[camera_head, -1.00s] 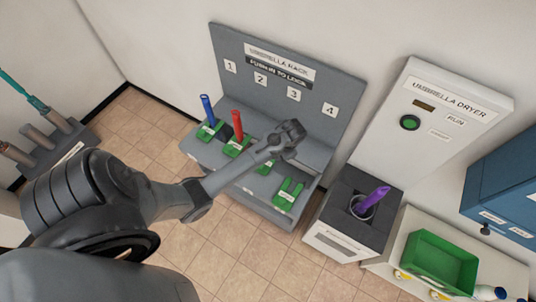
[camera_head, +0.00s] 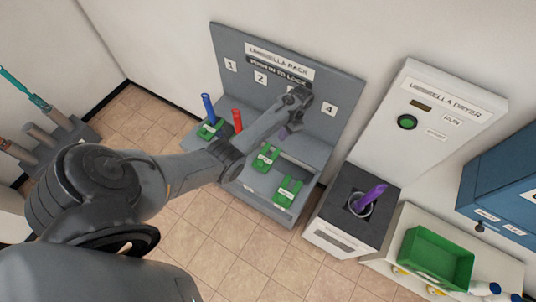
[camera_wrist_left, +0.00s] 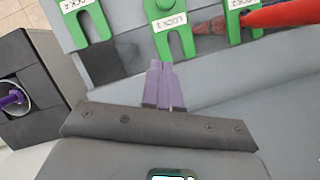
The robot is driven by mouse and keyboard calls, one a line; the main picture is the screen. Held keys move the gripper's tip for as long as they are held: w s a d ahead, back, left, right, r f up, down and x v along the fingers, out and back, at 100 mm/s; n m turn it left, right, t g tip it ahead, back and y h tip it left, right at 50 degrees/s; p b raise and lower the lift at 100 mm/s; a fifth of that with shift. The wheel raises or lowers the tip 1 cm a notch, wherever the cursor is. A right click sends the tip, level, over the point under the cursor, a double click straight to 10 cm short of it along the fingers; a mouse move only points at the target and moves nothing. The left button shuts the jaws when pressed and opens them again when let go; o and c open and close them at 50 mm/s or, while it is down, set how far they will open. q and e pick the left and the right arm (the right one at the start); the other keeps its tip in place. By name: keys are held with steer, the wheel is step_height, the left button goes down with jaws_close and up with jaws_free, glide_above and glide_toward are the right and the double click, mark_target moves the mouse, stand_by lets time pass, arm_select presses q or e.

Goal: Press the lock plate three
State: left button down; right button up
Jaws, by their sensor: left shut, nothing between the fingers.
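The rack has green U-shaped lock plates on its shelf. Lock plate three (camera_head: 265,157) lies third from the left in the head view, and in the left wrist view (camera_wrist_left: 173,30) it is the middle one, just beyond the fingertips. My left gripper (camera_head: 284,133) is shut and empty, hanging in front of the back panel at sign 3, which it hides. Its purple-tinted fingers (camera_wrist_left: 163,85) show together in the left wrist view, apart from the plate in the picture. Lock plate four (camera_head: 288,191) is to the right. My right gripper is not in view.
A blue umbrella (camera_head: 208,108) and a red umbrella (camera_head: 237,120) stand at the rack's left slots; my arm hides the second plate in the head view. The umbrella dryer (camera_head: 428,105) with a purple umbrella (camera_head: 372,196) and a green tray (camera_head: 437,257) are at right.

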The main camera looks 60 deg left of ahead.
arm_select(q)
steer(key=b, duration=0.3)
glide_toward(268, 161)
steer(key=shift+w+f, duration=0.2)
steer(key=shift+f, duration=0.4)
steer(key=shift+w+f, duration=0.15)
steer(key=shift+f, duration=0.45)
steer(key=s, duration=0.1)
steer(key=s+p, duration=0.1)
steer(key=shift+s+f, duration=0.25)
steer(key=shift+s, duration=0.05)
steer(key=shift+s+f, duration=0.1)
steer(key=shift+s, duration=0.65)
